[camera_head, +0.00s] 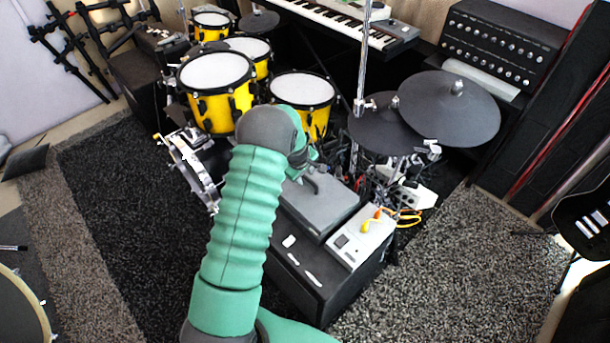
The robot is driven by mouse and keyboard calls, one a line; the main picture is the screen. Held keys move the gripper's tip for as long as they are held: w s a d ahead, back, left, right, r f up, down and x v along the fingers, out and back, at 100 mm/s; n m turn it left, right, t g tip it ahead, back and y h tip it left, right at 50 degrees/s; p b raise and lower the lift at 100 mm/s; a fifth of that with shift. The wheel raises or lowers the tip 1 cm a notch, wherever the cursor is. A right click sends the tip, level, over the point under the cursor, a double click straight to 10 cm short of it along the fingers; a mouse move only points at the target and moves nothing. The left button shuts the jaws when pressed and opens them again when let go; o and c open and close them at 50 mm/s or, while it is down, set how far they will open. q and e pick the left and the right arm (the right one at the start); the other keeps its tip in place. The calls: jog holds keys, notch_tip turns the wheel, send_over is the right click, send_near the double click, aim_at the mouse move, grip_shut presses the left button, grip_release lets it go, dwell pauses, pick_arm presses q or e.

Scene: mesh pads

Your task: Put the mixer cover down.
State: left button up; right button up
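My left arm, green with a ribbed sleeve, reaches up from the bottom centre. Its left gripper (308,165) is at the far end, mostly hidden behind the grey wrist; I cannot tell whether its fingers are open or shut. Just below and right of it is a flat dark grey panel (325,208) on a black box (310,275); it may be the mixer cover, but I cannot be sure. A dark handle-like piece shows between gripper and panel; contact is unclear. A light control panel (362,240) with small yellow items lies beside it. My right gripper is not in view.
A yellow drum kit (217,85) stands behind, with dark cymbal pads (450,105) at right. A metal pole (361,85) rises near the gripper. Cables tangle right of the box. A keyboard (335,20) and knobbed black unit (500,45) are farther back. Dark carpet (110,200) is clear at left.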

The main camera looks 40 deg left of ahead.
pick_arm(q)
jog(key=p+v, duration=0.3)
jog(key=v, duration=0.9)
jog(key=s+d+r+m, duration=0.2)
jog(key=s+d+m, duration=0.4)
jog(key=d, duration=0.3)
jog(key=s+d+r+m+h, duration=0.1)
jog(key=s+d+r+m, duration=0.1)
jog(key=s+d+m, duration=0.45)
jog(key=s+d+r+m, duration=0.2)
jog(key=s+d+m, duration=0.25)
jog(key=d, duration=0.65)
notch_tip(320, 180, up, 15)
jog(key=g+p, duration=0.1)
jog(key=p, duration=1.5)
jog(key=shift+w+a+r, duration=0.2)
jog(key=shift+w+a, duration=0.05)
jog(key=shift+w, duration=0.1)
jog(key=shift+w+a+f, duration=0.1)
jog(key=shift+a, duration=0.05)
